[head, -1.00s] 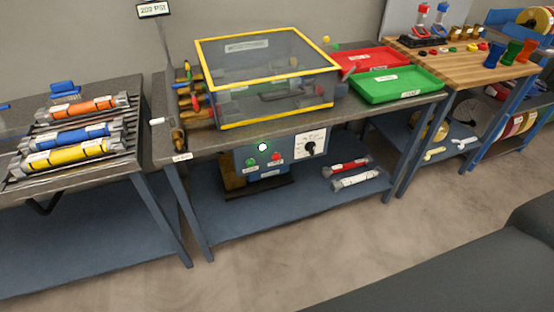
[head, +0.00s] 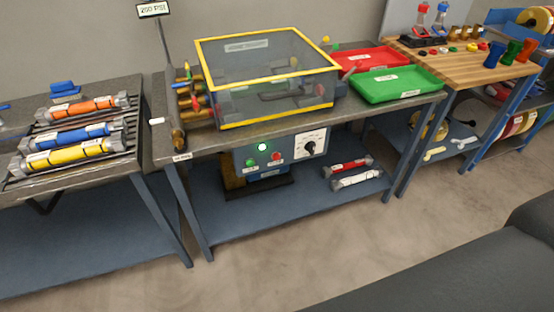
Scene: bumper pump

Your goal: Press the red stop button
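The red stop button (head: 276,157) is on the front of a blue control box (head: 268,172) under the middle workbench. A green button (head: 251,162) sits to its left and a lit green lamp (head: 262,147) is above, between the two. A white panel with a black dial (head: 311,145) is to the right of the buttons. Nothing blocks the view of the red button. Neither of my grippers is in view.
A yellow-edged clear enclosure (head: 270,75) stands on the workbench (head: 340,118), beside red (head: 370,58) and green (head: 395,85) trays. A rack with several coloured cylinders (head: 75,135) is left. Open floor (head: 330,240) lies in front.

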